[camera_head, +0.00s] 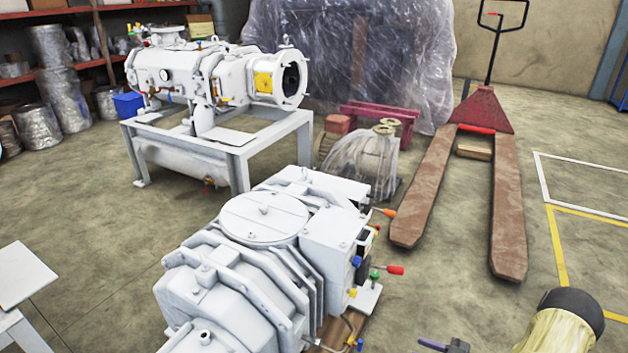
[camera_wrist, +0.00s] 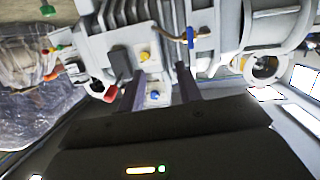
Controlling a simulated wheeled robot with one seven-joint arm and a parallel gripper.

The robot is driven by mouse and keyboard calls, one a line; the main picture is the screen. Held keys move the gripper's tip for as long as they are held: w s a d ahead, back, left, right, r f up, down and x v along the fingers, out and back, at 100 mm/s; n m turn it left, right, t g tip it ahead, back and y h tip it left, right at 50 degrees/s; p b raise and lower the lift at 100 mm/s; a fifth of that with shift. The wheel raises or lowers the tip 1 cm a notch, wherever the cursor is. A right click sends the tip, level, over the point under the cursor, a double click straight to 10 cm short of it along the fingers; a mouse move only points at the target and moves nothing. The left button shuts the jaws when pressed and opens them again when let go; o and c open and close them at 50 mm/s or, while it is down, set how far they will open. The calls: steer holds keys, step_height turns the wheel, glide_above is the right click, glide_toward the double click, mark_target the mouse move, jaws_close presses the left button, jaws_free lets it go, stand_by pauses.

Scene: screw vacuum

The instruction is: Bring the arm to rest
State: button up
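My gripper (camera_wrist: 160,84) shows in the wrist view with its two dark fingers apart and nothing held between them. Behind the gap, a blue knob (camera_wrist: 155,95) and a yellow knob (camera_wrist: 144,56) sit on the white vacuum machine (camera_wrist: 221,50). In the head view, the near white machine (camera_head: 263,218) stands at the lower middle, with red, blue, green and yellow knobs on its right side. A dark part of my gripper (camera_head: 452,346) shows at the bottom edge, right of the machine and apart from it.
A second white machine (camera_head: 216,73) stands on a frame behind. A red pallet jack (camera_head: 484,112) with brown forks stands at the right rear. Plastic-wrapped goods (camera_head: 364,160) lie between them.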

steer(key=w+a+r+m+h+p, duration=0.1)
steer(key=w+r+h+p, duration=0.1)
steer(key=w+r+h, duration=0.3)
steer(key=w+r+m+h+p, duration=0.1)
steer(key=w+r+m+h, duration=0.1)
steer(key=r, duration=0.6)
steer(key=w+a+r+m+h+p, duration=0.1)
steer(key=w+r+h+p, duration=0.1)
steer(key=w+r+h, duration=0.3)
steer(key=s+a+r+m+g+p, duration=0.35)
steer(key=s+a+r, duration=0.45)
steer(key=s, duration=0.4)
steer(key=s+a+r+m+g+p, duration=0.2)
steer(key=s+a+r+m+g, duration=0.3)
steer(key=s+r, duration=0.6)
step_height(320, 180, up, 36)
steer(key=a+n+t+p, duration=0.1)
steer(key=t+p, duration=0.1)
steer(key=p, duration=3.5)
steer(key=shift+s+r+h, duration=0.25)
steer(key=shift+s+h, duration=0.05)
